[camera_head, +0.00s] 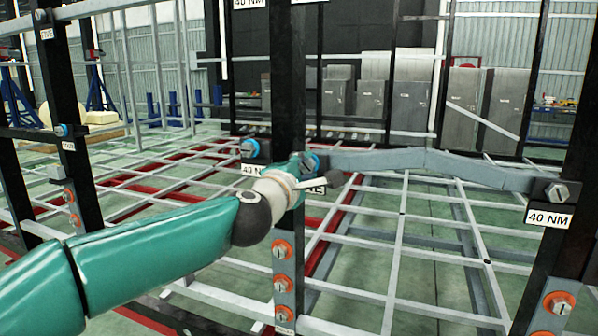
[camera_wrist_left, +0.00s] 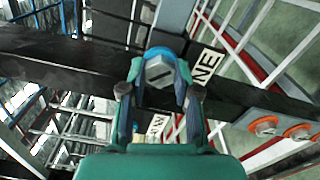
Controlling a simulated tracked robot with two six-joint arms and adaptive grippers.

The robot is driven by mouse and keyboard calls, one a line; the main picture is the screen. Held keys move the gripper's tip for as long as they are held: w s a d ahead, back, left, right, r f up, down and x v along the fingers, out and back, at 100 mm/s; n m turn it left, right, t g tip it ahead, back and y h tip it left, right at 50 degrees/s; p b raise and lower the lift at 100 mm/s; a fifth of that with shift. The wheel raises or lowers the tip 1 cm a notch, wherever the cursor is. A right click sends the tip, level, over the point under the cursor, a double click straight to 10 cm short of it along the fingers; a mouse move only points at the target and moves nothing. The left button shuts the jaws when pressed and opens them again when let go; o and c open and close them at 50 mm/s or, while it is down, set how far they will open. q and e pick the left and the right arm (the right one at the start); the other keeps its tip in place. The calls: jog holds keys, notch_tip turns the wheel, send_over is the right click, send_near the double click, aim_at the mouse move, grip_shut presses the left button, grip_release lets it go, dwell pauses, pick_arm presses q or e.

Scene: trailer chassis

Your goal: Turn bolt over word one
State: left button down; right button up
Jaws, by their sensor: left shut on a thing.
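The bolt with the blue washer sits over a label ending in "NE" (camera_wrist_left: 207,65) in the left wrist view, where its hex head (camera_wrist_left: 159,72) lies between my fingers. In the head view my left gripper (camera_head: 308,172) reaches the black post (camera_head: 288,75) and hides most of that bolt; a bit of blue (camera_head: 311,160) shows beside the fingers, and part of the label (camera_head: 317,189) shows below. The left gripper also shows in the left wrist view (camera_wrist_left: 160,92), shut with a finger on each side of the bolt head. My right gripper is not in view.
Another blue-washer bolt (camera_head: 250,148) is just left, over a 40 NM label (camera_head: 252,170). A grey bar (camera_head: 420,160) runs right to a bolt (camera_head: 556,192) over another 40 NM label (camera_head: 549,218). Several orange-washer bolts (camera_head: 282,248) line the post below.

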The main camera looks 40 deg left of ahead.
pick_arm(q)
jog(key=shift+a+r+n, duration=0.1)
jog(key=shift+a+n, duration=0.05)
jog(key=shift+n, duration=0.45)
jog(key=c, duration=1.2)
grip_release()
jog(key=o, duration=0.4)
jog(key=shift+w, duration=0.1)
jog(key=shift+c, duration=0.2)
jog(key=v, duration=1.2)
